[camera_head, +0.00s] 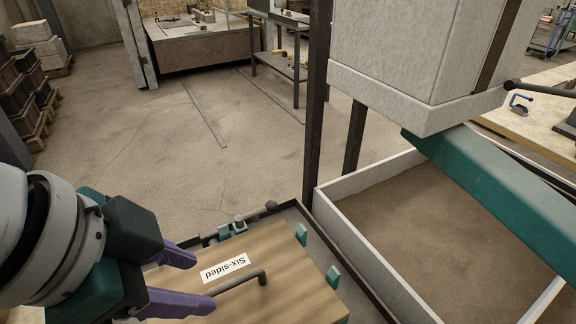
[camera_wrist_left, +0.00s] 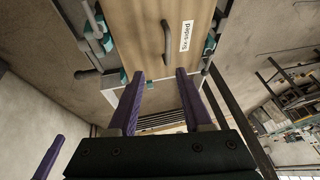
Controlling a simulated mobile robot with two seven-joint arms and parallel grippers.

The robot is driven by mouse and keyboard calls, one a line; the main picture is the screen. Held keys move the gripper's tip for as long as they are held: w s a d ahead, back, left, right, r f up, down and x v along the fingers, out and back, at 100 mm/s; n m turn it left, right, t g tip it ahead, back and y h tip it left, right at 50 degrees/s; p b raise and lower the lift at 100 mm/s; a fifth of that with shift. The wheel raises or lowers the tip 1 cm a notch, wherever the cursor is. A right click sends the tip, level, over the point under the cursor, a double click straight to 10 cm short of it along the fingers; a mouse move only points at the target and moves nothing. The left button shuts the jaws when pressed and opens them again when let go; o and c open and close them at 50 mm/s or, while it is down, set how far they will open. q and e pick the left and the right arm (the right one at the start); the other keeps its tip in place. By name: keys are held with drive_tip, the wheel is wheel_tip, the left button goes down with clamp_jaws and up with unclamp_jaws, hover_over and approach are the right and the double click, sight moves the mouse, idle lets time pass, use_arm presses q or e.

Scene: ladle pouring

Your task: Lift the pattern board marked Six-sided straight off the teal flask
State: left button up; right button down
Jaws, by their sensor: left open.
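The wooden pattern board (camera_head: 290,292) with a white label (camera_head: 226,268) reading "Six-sided" lies at the bottom of the head view. A dark bent bar handle (camera_head: 240,284) stands up from it. Teal lugs (camera_head: 301,234) and a grey rim of the flask (camera_head: 290,211) show around the board. My left gripper (camera_head: 205,282) is open, its purple fingers pointing at the handle from the left. In the left wrist view the open fingers (camera_wrist_left: 160,73) are short of the handle (camera_wrist_left: 167,42), with nothing between them. A lone purple finger (camera_wrist_left: 48,157), likely my right gripper's, shows at lower left.
A pale-walled sand bin (camera_head: 370,240) stands right of the flask, under a large grey box (camera_head: 400,60) and a teal beam (camera_head: 500,190). A dark post (camera_head: 317,120) rises behind the flask. Open floor (camera_head: 200,150) lies beyond.

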use_arm(q)
drive_tip(key=w, duration=0.1)
hover_over(233, 281)
drive_tip(key=s+a, duration=0.2)
drive_tip(key=s, duration=0.1)
wheel_tip(233, 281, down, 4)
drive_tip(key=shift+m, duration=0.3)
drive_tip(key=b+x, duration=0.1)
drive_tip(key=x, duration=0.4)
drive_tip(key=shift+w+d, duration=0.15)
drive_tip(key=shift+w, duration=0.05)
clamp_jaws()
